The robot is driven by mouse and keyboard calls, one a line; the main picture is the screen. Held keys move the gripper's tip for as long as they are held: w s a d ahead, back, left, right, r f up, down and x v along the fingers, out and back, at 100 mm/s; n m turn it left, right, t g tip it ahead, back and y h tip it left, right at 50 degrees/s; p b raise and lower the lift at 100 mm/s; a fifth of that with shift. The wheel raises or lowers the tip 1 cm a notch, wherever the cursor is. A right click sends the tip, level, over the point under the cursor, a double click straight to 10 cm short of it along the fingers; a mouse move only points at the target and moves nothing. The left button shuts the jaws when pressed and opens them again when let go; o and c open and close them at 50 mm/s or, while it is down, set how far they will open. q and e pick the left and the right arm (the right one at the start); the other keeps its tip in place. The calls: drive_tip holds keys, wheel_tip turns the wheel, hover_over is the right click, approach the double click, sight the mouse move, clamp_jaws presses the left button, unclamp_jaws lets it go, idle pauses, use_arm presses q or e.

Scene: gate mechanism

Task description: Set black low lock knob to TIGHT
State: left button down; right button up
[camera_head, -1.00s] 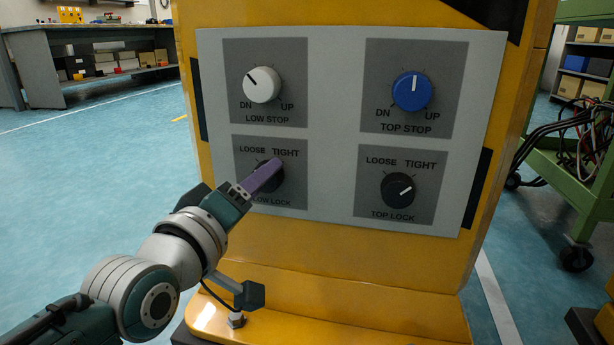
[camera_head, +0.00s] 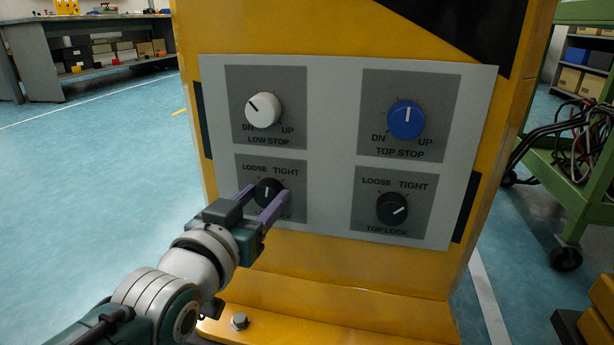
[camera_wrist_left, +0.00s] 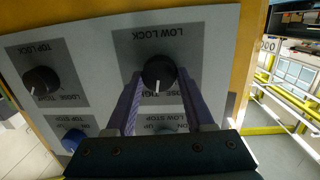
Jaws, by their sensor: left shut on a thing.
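The black low lock knob (camera_head: 268,193) is at the lower left of the panel, under the LOOSE and TIGHT marks; it also shows in the left wrist view (camera_wrist_left: 159,71). Its white pointer stands nearly upright in the head view, between the two marks. My left gripper (camera_head: 265,196) has its purple fingers on either side of the knob and is shut on it. In the left wrist view the fingers (camera_wrist_left: 160,88) reach the knob's two sides, and the panel appears upside down. Part of the LOW LOCK label is hidden by a finger. My right gripper is not in view.
The panel (camera_head: 330,130) also carries a white low stop knob (camera_head: 263,110), a blue top stop knob (camera_head: 406,120) and a black top lock knob (camera_head: 392,209). A yellow housing (camera_head: 340,285) surrounds it. A green cart (camera_head: 570,175) with cables stands at right.

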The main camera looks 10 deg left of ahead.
use_arm(q)
drive_tip(key=m, duration=0.3)
drive_tip(key=shift+d+r+y, duration=0.1)
drive_tip(key=shift+y, duration=0.2)
drive_tip(key=shift+m+y, duration=0.3)
drive_tip(key=shift+m, duration=1.2)
drive_tip(key=shift+c, duration=1.4)
unclamp_jaws()
drive_tip(key=shift+s, duration=0.1)
